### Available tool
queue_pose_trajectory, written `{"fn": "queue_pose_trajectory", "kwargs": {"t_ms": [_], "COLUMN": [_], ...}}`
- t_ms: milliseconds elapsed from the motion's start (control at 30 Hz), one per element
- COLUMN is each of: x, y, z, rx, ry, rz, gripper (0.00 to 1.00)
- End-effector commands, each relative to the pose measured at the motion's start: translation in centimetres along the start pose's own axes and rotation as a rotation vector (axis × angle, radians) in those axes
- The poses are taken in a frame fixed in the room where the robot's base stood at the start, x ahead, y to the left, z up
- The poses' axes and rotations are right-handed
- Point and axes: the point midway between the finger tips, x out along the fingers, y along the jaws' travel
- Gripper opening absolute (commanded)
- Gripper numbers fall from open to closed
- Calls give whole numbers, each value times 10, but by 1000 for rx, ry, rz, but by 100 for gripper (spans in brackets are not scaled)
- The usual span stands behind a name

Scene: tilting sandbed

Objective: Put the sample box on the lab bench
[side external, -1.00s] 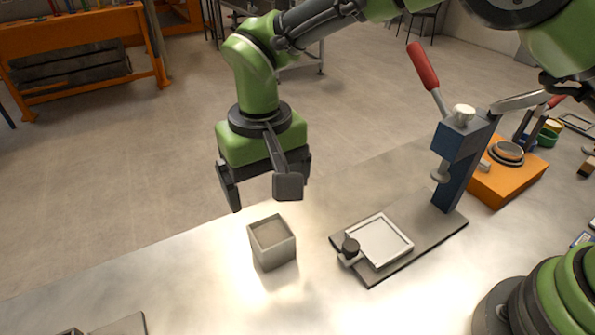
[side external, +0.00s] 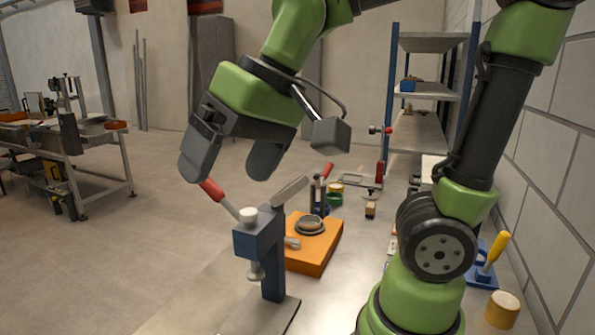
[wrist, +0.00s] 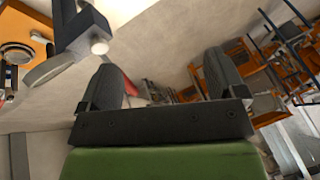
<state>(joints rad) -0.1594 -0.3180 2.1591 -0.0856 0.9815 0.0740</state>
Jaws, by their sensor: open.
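The sample box is not visible in either current view. My gripper (side external: 230,168) is open and empty, raised above and behind the blue press in the side view, with its two dark fingers apart. The wrist view also shows the spread fingers of my gripper (wrist: 160,78) with nothing between them. The pale lab bench (side external: 343,298) shows only in part, at the bottom of the side view. Its front area, where a grey open box stood earlier, is out of frame.
The blue press (side external: 260,245) with a red-handled lever stands on the bench below my gripper. An orange block (side external: 312,262) with a round ring sits beside it. A wooden-topped cylinder (side external: 502,308) is at right. Shelves (side external: 432,90) stand behind.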

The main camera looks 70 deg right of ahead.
Motion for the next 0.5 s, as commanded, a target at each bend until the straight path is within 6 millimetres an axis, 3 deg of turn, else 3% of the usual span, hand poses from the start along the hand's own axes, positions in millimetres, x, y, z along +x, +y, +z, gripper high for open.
{"fn": "queue_pose_trajectory", "kwargs": {"t_ms": [33,200,500], "x": [-10,-22,-23], "y": [11,35,45], "z": [12,43,58], "rx": [20,53,67], "ry": [46,145,189], "rz": [-11,-27,-31], "gripper": [89,89,89]}}
